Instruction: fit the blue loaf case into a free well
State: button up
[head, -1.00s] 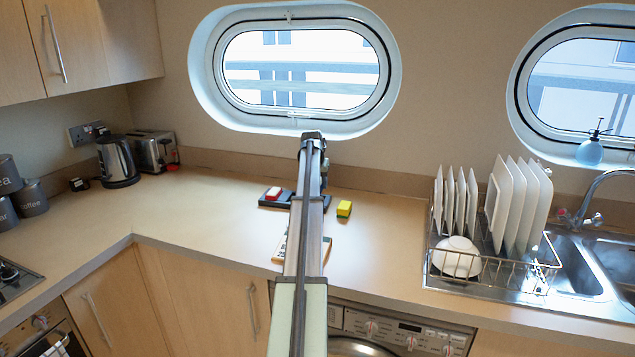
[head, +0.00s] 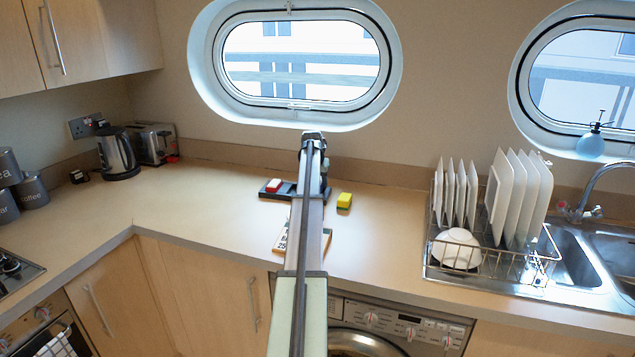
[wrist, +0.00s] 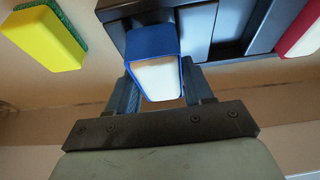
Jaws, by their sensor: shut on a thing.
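My gripper (wrist: 162,92) is shut on the blue loaf case (wrist: 152,40), which has a white inside or filling. In the wrist view the case overlaps the dark tray (wrist: 230,48) with its wells, towards the tray's yellow-block side. I cannot tell whether the case is above the tray or partly in a well. In the head view the tray (head: 288,190) lies on the counter below the window, partly hidden by my arm. My fingers and the blue case are hidden there. A red case (head: 273,185) with a white top sits at the tray's left end; it also shows in the wrist view (wrist: 301,32).
A yellow block (head: 344,201) with a green side lies just right of the tray, also in the wrist view (wrist: 42,38). A lettered board (head: 283,238) lies in front, partly behind my arm. A dish rack (head: 490,262) stands right. The counter left of the tray is clear.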

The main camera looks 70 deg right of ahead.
jog(key=shift+f, duration=0.8)
dwell(1.4)
jog(key=shift+r, duration=0.7)
dwell(3.8)
jog(key=shift+f, duration=0.3)
dwell(1.0)
